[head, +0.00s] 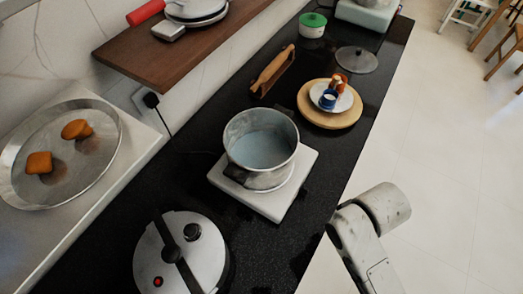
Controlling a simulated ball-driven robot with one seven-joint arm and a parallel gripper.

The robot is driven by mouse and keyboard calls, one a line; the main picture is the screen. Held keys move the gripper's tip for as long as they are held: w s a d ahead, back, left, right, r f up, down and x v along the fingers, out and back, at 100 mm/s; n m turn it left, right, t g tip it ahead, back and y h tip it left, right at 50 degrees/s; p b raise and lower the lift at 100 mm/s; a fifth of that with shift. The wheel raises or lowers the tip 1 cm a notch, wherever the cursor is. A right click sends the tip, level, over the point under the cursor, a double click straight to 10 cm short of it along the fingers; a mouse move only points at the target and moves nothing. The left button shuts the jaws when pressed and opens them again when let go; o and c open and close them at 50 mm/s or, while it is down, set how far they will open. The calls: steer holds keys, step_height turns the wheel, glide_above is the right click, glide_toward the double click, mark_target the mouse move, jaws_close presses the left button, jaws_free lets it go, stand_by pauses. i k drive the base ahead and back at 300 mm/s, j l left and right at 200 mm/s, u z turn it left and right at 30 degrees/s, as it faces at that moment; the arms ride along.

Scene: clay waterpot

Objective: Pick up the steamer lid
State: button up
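A flat, round, grey lid (356,61) with a small knob on top lies on the black counter in the upper middle of the head view; it looks like the steamer lid. It lies behind a round wooden board and nothing covers it. A pressure cooker (205,262) with its own shiny lid and a black bar across it stands at the bottom left. My gripper is not in view; only pale links of my arm show at the lower right, off the counter's edge and well apart from the grey lid.
An open pot (262,140) stands on a white hot plate (284,196) mid-counter. The wooden board (318,119) carries a plate with small items. A wooden holder (272,72) and a green-lidded bowl (312,25) stand nearby.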

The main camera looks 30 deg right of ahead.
mark_target(354, 59)
steer(key=i+l+u, duration=0.1)
steer(key=l, duration=0.45)
steer(key=i+l, duration=0.15)
steer(key=l, duration=0.45)
steer(key=i+l+u, duration=0.15)
steer(key=l, duration=0.4)
steer(key=l+u, duration=0.1)
steer(key=l, duration=0.45)
steer(key=i+l+u, duration=0.1)
steer(key=l, duration=0.25)
steer(key=i+l, duration=0.2)
steer(key=l, duration=0.2)
steer(key=i+l+u, duration=0.15)
steer(key=l, duration=0.25)
